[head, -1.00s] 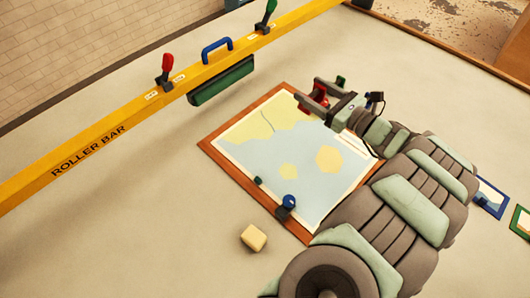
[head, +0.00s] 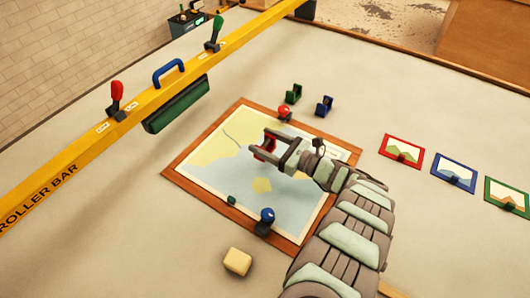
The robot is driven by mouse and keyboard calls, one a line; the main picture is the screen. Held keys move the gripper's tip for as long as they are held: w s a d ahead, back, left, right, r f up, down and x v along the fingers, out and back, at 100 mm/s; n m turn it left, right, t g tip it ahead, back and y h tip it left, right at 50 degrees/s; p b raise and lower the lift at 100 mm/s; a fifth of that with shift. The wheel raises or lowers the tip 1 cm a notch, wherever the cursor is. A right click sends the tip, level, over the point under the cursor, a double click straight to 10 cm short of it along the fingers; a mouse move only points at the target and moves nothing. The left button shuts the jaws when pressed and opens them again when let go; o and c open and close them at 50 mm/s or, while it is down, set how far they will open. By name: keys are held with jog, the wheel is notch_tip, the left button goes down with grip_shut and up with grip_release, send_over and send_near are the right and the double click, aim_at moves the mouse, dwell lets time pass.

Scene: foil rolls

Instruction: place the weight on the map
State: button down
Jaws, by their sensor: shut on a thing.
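The map (head: 205,160) lies in a wooden frame on the table, pale blue with yellow land patches. My gripper (head: 272,150) is over the upper right part of the map, shut on a small red block (head: 264,147). The fingers partly hide the block, and I cannot tell whether it touches the map. A red-knobbed piece (head: 284,112) stands at the map's far edge.
A green block (head: 293,93) and a blue block (head: 324,106) stand beyond the map. A yellow roller bar (head: 140,98) crosses at left. Three framed pictures, red (head: 400,152), blue (head: 454,172) and green (head: 507,196), lie at right. A cream block (head: 237,262) sits in front.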

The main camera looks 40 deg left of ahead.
aim_at(271, 152)
jog(key=shift+f+b, duration=0.6)
jog(key=shift+f, duration=1.3)
jog(key=shift+w, duration=0.1)
jog(key=shift+f, duration=0.15)
jog(key=shift+c, duration=1.4)
grip_release()
jog(key=shift+r, duration=0.2)
jog(key=d, duration=0.4)
jog(key=w+d, duration=0.1)
jog(key=d, duration=0.3)
jog(key=w+d, duration=0.1)
jog(key=d, duration=0.2)
jog(key=shift+d+f, duration=0.15)
jog(key=shift+d, duration=0.25)
